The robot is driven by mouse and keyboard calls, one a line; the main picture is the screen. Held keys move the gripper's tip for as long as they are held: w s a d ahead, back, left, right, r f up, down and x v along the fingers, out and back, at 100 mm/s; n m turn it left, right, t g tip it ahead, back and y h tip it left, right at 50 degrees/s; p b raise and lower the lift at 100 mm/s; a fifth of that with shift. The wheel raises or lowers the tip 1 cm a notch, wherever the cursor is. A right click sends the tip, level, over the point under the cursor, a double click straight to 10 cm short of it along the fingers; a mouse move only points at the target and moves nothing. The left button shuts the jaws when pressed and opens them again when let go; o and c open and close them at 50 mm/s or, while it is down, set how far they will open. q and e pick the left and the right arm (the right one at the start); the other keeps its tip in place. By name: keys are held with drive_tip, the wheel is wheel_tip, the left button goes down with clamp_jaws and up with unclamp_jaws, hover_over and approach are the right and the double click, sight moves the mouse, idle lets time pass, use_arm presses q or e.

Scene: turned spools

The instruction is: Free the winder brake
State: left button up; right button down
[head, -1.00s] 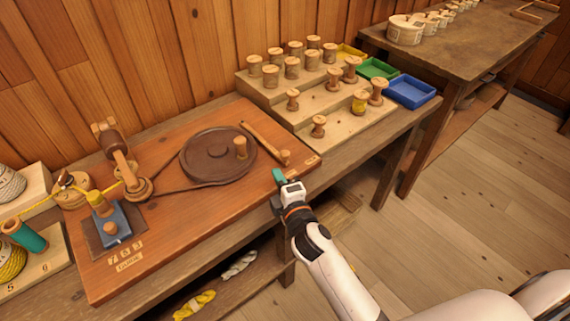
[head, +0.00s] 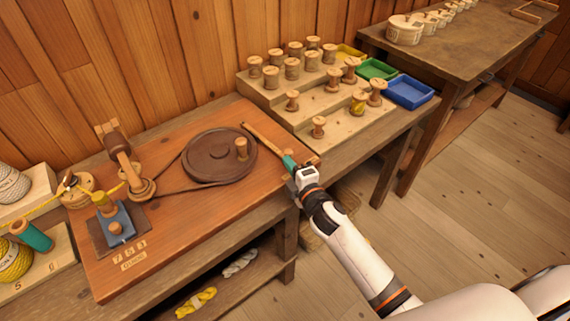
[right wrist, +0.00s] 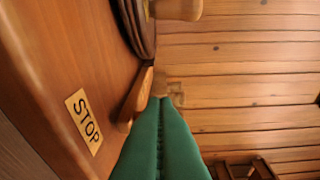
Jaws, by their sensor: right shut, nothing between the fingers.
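The winder is a board (head: 190,230) carrying a dark round wheel (head: 210,158) with an upright wooden handle (head: 241,149) and a cord running around it. The brake is a wooden lever (head: 262,138) beside the wheel's right side. In the right wrist view, the lever (right wrist: 137,98) lies close to a STOP label (right wrist: 84,122) on the board. My right gripper (head: 289,161), with green fingers, is at the lever's near end and hides it in the head view. The fingers (right wrist: 164,101) are shut and empty; I cannot tell if they touch the lever. My left gripper is out of view.
A stepped rack (head: 320,98) with several spools stands just behind the lever. Blue (head: 409,91), green (head: 377,69) and yellow trays stand beyond it. A blue block (head: 116,226) and winding spindle (head: 119,155) are at the board's left. Floor to the right is clear.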

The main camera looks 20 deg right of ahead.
drive_tip(key=w+d+n+y, duration=0.1)
drive_tip(key=d, duration=0.1)
drive_tip(key=w+d+n+y, duration=0.1)
drive_tip(key=d+y, duration=0.1)
drive_tip(key=w+d+n+g+y, duration=0.1)
drive_tip(key=d, duration=0.1)
drive_tip(key=shift+w+d+y, duration=0.15)
drive_tip(key=shift+d+y, duration=0.15)
drive_tip(key=shift+d, duration=0.05)
drive_tip(key=shift+w+d, duration=0.1)
drive_tip(key=shift+d, duration=0.2)
drive_tip(key=shift+d+r+n+y, duration=0.15)
drive_tip(key=shift+r+n+y, duration=0.05)
drive_tip(key=shift+n+y, duration=0.1)
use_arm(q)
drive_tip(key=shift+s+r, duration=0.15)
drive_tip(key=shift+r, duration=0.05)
use_arm(e)
drive_tip(key=shift+d, duration=0.1)
